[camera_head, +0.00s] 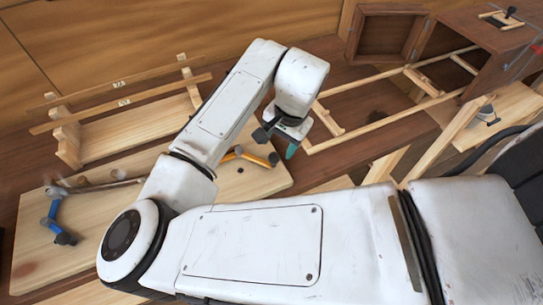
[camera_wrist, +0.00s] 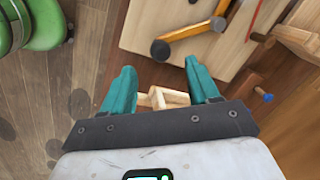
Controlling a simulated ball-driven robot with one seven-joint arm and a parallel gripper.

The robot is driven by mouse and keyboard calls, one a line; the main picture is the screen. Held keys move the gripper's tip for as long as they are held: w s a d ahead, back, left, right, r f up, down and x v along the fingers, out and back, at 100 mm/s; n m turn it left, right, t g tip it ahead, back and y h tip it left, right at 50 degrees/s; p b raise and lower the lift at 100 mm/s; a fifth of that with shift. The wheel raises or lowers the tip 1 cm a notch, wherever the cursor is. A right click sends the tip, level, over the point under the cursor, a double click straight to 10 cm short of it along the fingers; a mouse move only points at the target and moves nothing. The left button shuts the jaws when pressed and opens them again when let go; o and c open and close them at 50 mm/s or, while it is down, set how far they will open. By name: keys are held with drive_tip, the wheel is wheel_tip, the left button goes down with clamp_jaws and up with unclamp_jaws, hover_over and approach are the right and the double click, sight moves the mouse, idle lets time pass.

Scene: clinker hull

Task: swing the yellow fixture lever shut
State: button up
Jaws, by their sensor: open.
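The yellow fixture lever (camera_head: 255,157) is on the light wooden board at the middle of the head view, partly behind my arm. In the wrist view the lever (camera_wrist: 188,33) lies at the top, with a round dark knob at its left end and a dark grey piece at its right end. My gripper (camera_wrist: 160,82) is open, with two teal fingers apart and nothing held between them. The lever is beyond the fingertips in the wrist view, apart from them. In the head view my gripper (camera_head: 291,148) is just right of the lever; only one teal fingertip shows clearly.
A blue lever (camera_head: 52,218) is at the left of the board (camera_head: 30,262). A wooden rack (camera_head: 130,130) stands behind. A ladder-like wooden frame (camera_head: 385,118) and brown cabinet (camera_head: 490,60) are at right. A green object (camera_wrist: 42,22) and a blue-tipped peg (camera_wrist: 263,96) show in the wrist view.

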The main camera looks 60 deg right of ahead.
sight(275, 156)
drive_tip(key=f, duration=0.3)
drive_tip(key=w+f, duration=0.1)
drive_tip(key=f, duration=0.2)
drive_tip(key=f+p, duration=0.1)
drive_tip(key=f, duration=0.1)
drive_tip(key=shift+w+f, duration=0.3)
drive_tip(key=shift+f, duration=0.1)
clamp_jaws()
